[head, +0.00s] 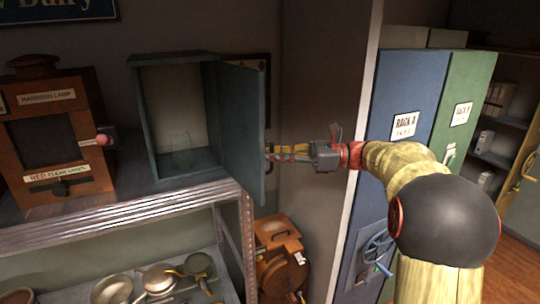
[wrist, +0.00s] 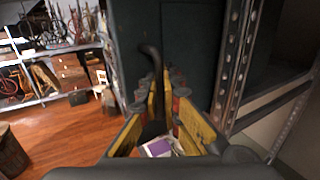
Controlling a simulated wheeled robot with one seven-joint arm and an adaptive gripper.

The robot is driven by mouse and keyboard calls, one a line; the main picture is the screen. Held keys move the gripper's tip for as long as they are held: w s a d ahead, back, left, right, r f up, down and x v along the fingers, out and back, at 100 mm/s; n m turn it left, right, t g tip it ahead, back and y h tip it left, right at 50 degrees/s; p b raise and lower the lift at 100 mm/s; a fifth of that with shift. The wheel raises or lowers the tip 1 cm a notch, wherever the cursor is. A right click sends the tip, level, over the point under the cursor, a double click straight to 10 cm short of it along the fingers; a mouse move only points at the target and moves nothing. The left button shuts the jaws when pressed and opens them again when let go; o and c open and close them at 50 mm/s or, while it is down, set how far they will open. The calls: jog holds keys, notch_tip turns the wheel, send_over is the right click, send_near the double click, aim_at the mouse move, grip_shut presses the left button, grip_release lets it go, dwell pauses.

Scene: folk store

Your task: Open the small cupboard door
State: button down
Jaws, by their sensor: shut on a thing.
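The small cupboard (head: 142,110) is a blue-grey box on top of the metal shelf. Its door (head: 240,125) stands open, swung out on the right side, and the pale inside shows. A clear glass (head: 181,152) stands in it. My gripper (head: 272,153) is at the outer face of the door, shut on its dark handle. In the wrist view the curved handle (wrist: 152,56) rises between the yellow fingers of my gripper (wrist: 163,78), with the dark door behind. The exact contact of the fingertips is partly hidden.
A wooden lamp box (head: 60,130) stands left of the cupboard. Pans (head: 165,276) lie on the shelf below the metal edge (head: 110,225). A brown machine (head: 281,250) is under the door. Blue (head: 408,90) and green (head: 467,100) racks stand to the right.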

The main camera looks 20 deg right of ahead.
jog(key=c, duration=2)
grip_release()
jog(key=shift+c, duration=0.2)
jog(key=shift+s, duration=0.1)
jog(key=v, duration=1.2)
